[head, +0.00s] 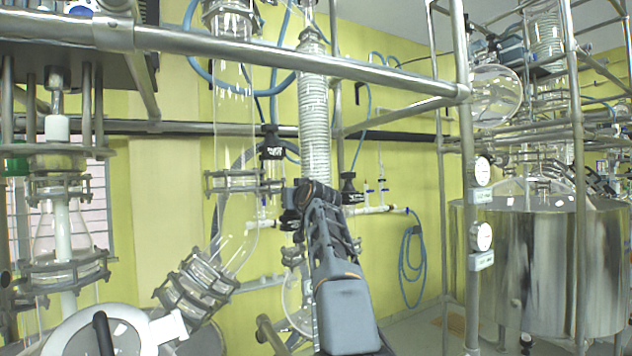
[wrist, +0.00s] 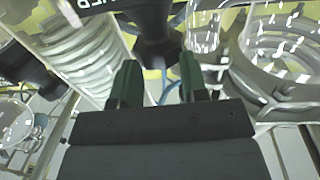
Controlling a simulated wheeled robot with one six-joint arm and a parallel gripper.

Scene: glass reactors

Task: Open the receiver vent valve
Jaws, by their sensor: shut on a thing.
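My gripper (head: 306,193) is in the middle of the head view, with my arm rising to it from below in front of the coiled glass column. The handle's body flares toward the top of that view. In the head view my gripper and arm hide most of the held part, and I cannot tell how far the handle is turned.
Other black valve knobs (head: 271,148) (head: 348,188) are close by. The coiled glass column (head: 314,110) stands just behind my gripper. A glass tube with clamps (head: 234,180) is at left. A metal rail (head: 300,58) crosses above.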

